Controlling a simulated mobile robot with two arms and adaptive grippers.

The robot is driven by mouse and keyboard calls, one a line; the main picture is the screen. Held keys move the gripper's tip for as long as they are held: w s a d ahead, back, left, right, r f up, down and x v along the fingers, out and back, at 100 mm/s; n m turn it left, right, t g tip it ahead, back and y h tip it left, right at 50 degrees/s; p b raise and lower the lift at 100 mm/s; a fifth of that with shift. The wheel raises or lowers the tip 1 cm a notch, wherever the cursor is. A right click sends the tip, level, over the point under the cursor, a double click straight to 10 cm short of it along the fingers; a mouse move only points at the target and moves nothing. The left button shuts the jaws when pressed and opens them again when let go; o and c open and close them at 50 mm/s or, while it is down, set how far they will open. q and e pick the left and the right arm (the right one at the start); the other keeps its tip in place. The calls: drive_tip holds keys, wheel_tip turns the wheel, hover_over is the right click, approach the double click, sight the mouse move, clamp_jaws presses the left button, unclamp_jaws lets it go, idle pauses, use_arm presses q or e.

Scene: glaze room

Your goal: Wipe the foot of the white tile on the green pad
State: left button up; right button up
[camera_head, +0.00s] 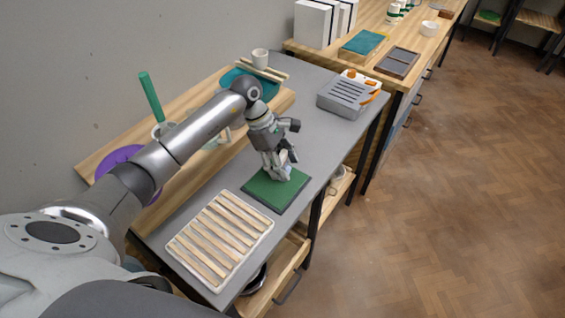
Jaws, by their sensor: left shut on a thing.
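The green pad (262,194) lies flat on the grey table top, in the middle of the head view. My left gripper (281,175) reaches down over the pad's far part and is shut on a small whitish thing, which looks like the white tile (287,171). The fingers hide most of the tile. It is at or just above the pad; I cannot tell whether its foot touches. My right gripper is not in view.
A slatted wooden rack (219,240) lies on the near end of the grey table (318,130). A grey slotted box (347,98) stands at the far right.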

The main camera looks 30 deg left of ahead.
use_arm(q)
drive_tip(key=shift+f+b, duration=0.35)
drive_tip(key=shift+f, duration=0.05)
drive_tip(key=shift+s, duration=0.1)
drive_tip(key=shift+s+a+r+p, duration=0.15)
drive_tip(key=shift+s+p, duration=0.2)
drive_tip(key=shift+s, duration=0.85)
drive_tip(key=shift+s+a+f, duration=0.1)
drive_tip(key=shift+s, duration=0.55)
drive_tip(key=shift+s+a+f, duration=0.1)
drive_tip(key=shift+s, duration=0.5)
